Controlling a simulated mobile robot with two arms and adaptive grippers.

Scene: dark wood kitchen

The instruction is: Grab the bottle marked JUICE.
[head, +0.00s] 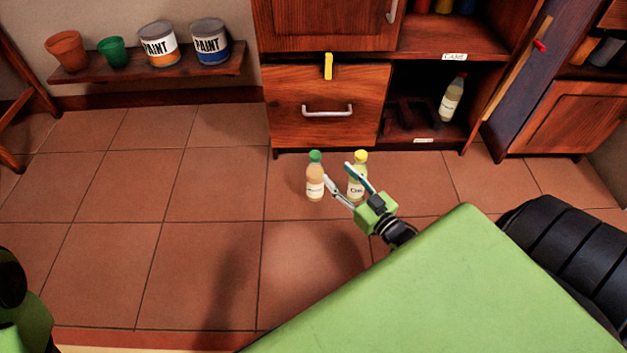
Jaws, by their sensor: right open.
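Two bottles stand upright on the tiled floor in front of the cabinet. The green-capped bottle (315,183) holds pale orange liquid; its white label is too small to read. The yellow-capped bottle (361,158) is to its right and partly hidden by a finger; its label is not clearly legible. My right gripper (337,172) is open, with its fingertips pointing up-left between the two bottles. One finger is beside the green-capped bottle, the other overlaps the yellow-capped one; contact cannot be told. A red-capped bottle (451,102) stands on the low cabinet shelf. My left gripper is out of view.
The wooden drawer (327,105) behind the bottles is closed, with a yellow object (328,66) at its top edge. A wall shelf (150,72) at the upper left holds paint cans and pots. The floor on the left is clear.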

